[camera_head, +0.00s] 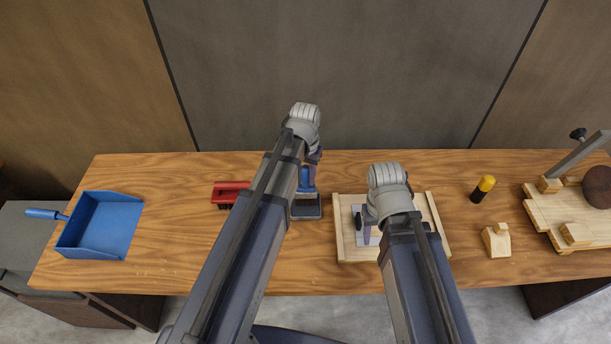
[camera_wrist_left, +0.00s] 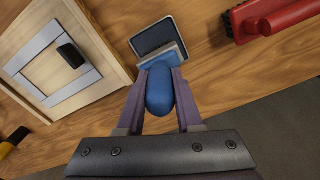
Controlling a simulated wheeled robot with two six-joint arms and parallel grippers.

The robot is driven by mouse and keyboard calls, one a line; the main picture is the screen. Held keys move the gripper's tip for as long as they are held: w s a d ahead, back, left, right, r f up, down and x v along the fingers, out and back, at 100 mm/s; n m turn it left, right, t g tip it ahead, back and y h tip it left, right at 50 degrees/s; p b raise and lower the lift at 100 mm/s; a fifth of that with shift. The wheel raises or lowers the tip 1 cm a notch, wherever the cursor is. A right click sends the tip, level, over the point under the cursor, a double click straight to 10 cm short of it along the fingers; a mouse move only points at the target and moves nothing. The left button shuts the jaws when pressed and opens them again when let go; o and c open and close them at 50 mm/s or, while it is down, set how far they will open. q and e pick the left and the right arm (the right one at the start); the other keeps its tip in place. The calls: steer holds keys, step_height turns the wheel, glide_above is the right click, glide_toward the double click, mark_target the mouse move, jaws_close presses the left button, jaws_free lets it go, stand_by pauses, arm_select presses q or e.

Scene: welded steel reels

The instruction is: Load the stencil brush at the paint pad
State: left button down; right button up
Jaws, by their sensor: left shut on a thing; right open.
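My left gripper (camera_head: 308,178) is shut on the blue handle of the stencil brush (camera_wrist_left: 160,88), which shows between its fingers in the left wrist view. The brush's wide grey-blue head points at the paint pad (camera_wrist_left: 166,34), a dark pad with a light rim. In the head view the paint pad (camera_head: 306,212) lies on the table just below the brush. I cannot tell whether the bristles touch it. My right gripper (camera_head: 371,222) is open over a pale wooden board (camera_head: 342,247) carrying a grey stencil plate (camera_wrist_left: 40,53). A small dark block shows at the plate in the left wrist view.
A red brush (camera_head: 230,193) lies left of the pad, partly behind my left arm. A blue dustpan (camera_head: 101,226) is at the far left. A yellow-and-black cylinder (camera_head: 483,189), a wooden block (camera_head: 497,240) and a wooden fixture (camera_head: 545,221) stand right. Bare table lies between dustpan and red brush.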

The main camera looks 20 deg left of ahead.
mark_target(305, 167)
arm_select(q)
steer(key=shift+f+b, duration=0.55)
steer(key=shift+b, duration=0.05)
stand_by(1.7)
step_height(305, 167, up, 7)
steer(key=p, duration=0.7)
steer(key=shift+r, duration=0.1)
stand_by(0.7)
